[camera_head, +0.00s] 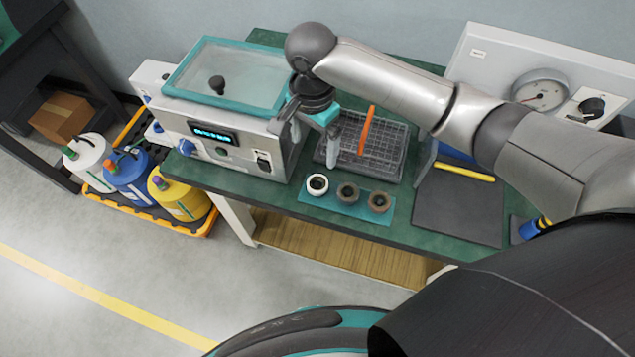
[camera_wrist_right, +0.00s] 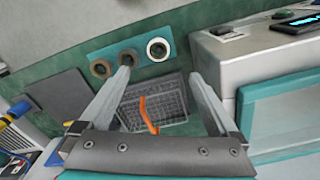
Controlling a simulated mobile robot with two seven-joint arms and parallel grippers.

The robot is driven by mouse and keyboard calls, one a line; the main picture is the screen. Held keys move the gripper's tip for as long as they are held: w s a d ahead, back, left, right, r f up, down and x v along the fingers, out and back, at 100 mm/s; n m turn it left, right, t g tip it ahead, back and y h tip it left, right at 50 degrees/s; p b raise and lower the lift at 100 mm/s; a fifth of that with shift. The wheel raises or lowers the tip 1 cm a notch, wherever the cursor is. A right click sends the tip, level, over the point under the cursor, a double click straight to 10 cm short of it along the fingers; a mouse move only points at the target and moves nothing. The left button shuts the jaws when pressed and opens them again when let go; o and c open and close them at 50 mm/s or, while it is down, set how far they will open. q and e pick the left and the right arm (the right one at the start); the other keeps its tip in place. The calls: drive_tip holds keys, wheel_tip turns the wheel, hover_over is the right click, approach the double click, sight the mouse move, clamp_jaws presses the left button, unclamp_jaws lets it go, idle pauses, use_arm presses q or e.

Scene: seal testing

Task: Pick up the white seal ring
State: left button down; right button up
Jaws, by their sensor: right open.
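The white seal ring (camera_head: 317,184) sits at the left end of a teal mat (camera_head: 340,209) on the green table. Beside it on the mat are a grey-brown ring (camera_head: 347,192) and a brown ring (camera_head: 379,201). In the right wrist view the white ring (camera_wrist_right: 158,49) is at the right end of the row, beyond the fingertips. My right gripper (camera_head: 306,140) is open and empty, above the table between the testing machine and the wire rack. Its two fingers also show spread apart in the right wrist view (camera_wrist_right: 158,76). My left gripper is out of view.
The testing machine (camera_head: 228,137) with a teal-framed lid stands left of the rings. A dark board (camera_head: 460,206) lies to the right. Jugs (camera_head: 127,178) stand in a floor tray.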

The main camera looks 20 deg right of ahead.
drive_tip(key=b, duration=0.2)
hover_over(317, 185)
drive_tip(key=f, duration=0.9)
drive_tip(key=shift+s+a+f, duration=0.1)
drive_tip(key=shift+a+f, duration=0.2)
drive_tip(key=shift+a, duration=0.05)
drive_tip(key=f, duration=0.1)
drive_tip(key=f+b, duration=0.1)
drive_tip(key=f, duration=0.3)
drive_tip(key=shift+d+f, duration=0.1)
drive_tip(key=shift+d, duration=0.3)
drive_tip(key=c, duration=1.5)
wheel_tip(317, 185, up, 20)
drive_tip(key=p, duration=0.4)
